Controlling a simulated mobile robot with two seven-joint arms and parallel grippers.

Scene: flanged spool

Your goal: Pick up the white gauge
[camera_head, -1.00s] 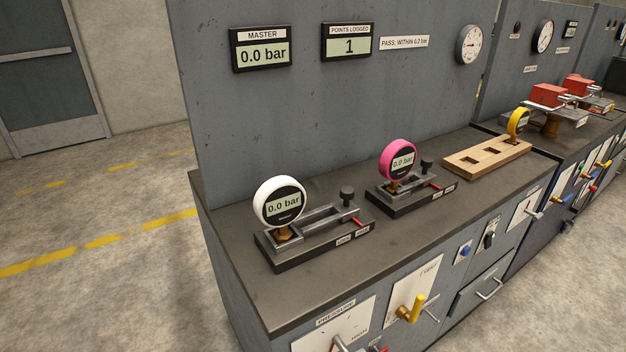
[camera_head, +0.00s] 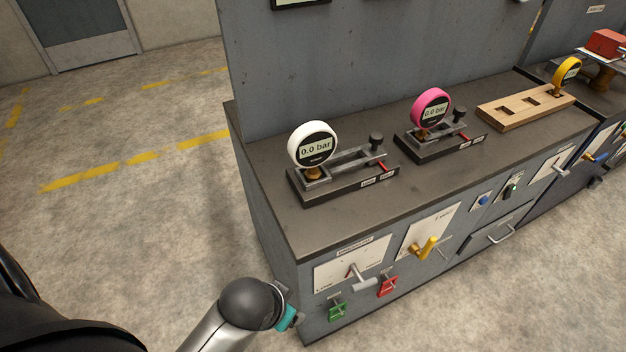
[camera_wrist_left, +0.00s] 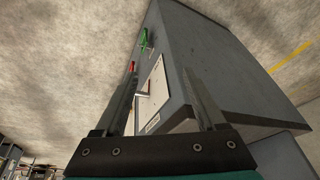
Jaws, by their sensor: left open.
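The white gauge (camera_head: 313,146) has a round black face reading 0.0 bar. It stands upright on a brass fitting at the left end of a dark clamp stand (camera_head: 345,182) on the bench top. It is not visible in the left wrist view. My left gripper (camera_wrist_left: 162,72) is open and empty, its two fingers apart in the left wrist view, with the front of the bench cabinet beyond them. In the head view my left wrist is at the bottom, below and left of the gauge, and the fingers cannot be made out. My right gripper is not in view.
A pink gauge (camera_head: 431,108) stands on a similar stand to the right. A yellow gauge (camera_head: 567,72) stands at a wooden block (camera_head: 526,107). The cabinet front (camera_head: 300,275) carries protruding levers, including a yellow handle (camera_head: 425,247). A grey panel rises behind the stands.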

